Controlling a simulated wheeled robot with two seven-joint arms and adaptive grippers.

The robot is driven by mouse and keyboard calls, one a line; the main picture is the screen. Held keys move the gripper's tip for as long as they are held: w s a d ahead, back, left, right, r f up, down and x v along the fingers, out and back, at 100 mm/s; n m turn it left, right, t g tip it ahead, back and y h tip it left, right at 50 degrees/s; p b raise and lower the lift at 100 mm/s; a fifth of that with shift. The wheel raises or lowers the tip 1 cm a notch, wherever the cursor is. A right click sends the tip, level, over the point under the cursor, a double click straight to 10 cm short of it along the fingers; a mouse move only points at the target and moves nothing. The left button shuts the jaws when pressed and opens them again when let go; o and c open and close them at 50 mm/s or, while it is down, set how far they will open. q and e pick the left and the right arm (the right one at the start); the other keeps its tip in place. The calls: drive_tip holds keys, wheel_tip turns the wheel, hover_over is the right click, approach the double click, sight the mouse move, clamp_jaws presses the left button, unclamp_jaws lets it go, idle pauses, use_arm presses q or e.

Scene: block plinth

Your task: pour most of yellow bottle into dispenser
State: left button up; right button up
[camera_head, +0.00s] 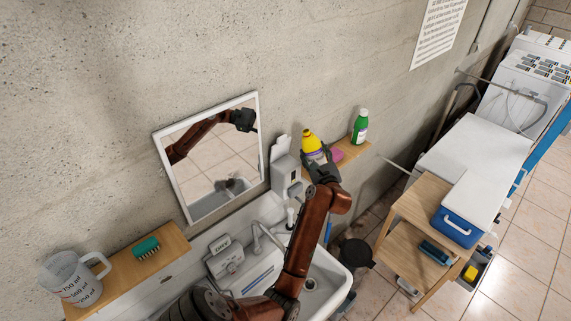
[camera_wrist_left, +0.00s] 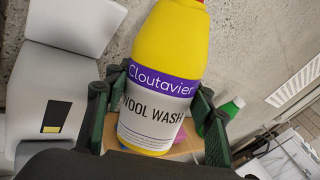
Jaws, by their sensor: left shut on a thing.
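The yellow bottle (camera_head: 311,142), with a purple and white "Wool Wash" label, stands nearly upright at the left end of the right wall shelf. My left gripper (camera_head: 322,170) is shut around it, and the left wrist view shows the bottle (camera_wrist_left: 165,70) between the two fingers (camera_wrist_left: 152,115). I cannot tell whether its base touches the shelf. The grey-white dispenser (camera_head: 285,172) is on the wall just left of the bottle, with its lid seemingly raised. It also fills the left of the wrist view (camera_wrist_left: 42,95). My right gripper is not in view.
A green bottle (camera_head: 360,127) and a pink item (camera_head: 337,155) are on the right shelf (camera_head: 352,152). A mirror (camera_head: 190,180) hangs left of the dispenser, above a sink (camera_head: 325,275). A measuring jug (camera_head: 72,280) and green brush (camera_head: 146,247) sit on the left shelf.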

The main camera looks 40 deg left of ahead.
use_arm(q)
drive_tip(key=shift+a+f+n+b, duration=0.1)
drive_tip(key=shift+f+n+b, duration=0.25)
drive_tip(key=shift+n+b, duration=0.3)
drive_tip(key=shift+s+r+n, duration=0.1)
drive_tip(key=shift+r+n, duration=0.3)
drive_tip(key=shift+n, duration=0.05)
drive_tip(key=shift+a+r+n+h, duration=0.1)
drive_tip(key=shift+r+n+h, duration=0.15)
drive_tip(key=shift+n, duration=0.25)
drive_tip(key=shift+w+d+f+n+h+b, duration=0.25)
drive_tip(key=shift+f+n+b, duration=0.1)
drive_tip(key=shift+n+b, duration=0.35)
drive_tip(key=shift+f+n, duration=0.3)
drive_tip(key=shift+d+r, duration=0.1)
drive_tip(key=shift+w+d+f+n+b, duration=0.2)
drive_tip(key=shift+f+n+b, duration=0.2)
drive_tip(key=shift+f+b, duration=0.25)
drive_tip(key=shift+w+d+r+n+h+b, duration=0.1)
drive_tip(key=shift+n+h+b, duration=0.25)
drive_tip(key=shift+b, duration=0.25)
drive_tip(key=shift+w+d+n+b, duration=0.1)
drive_tip(key=shift+w+n+b, duration=0.05)
drive_tip(key=shift+n+b, duration=0.55)
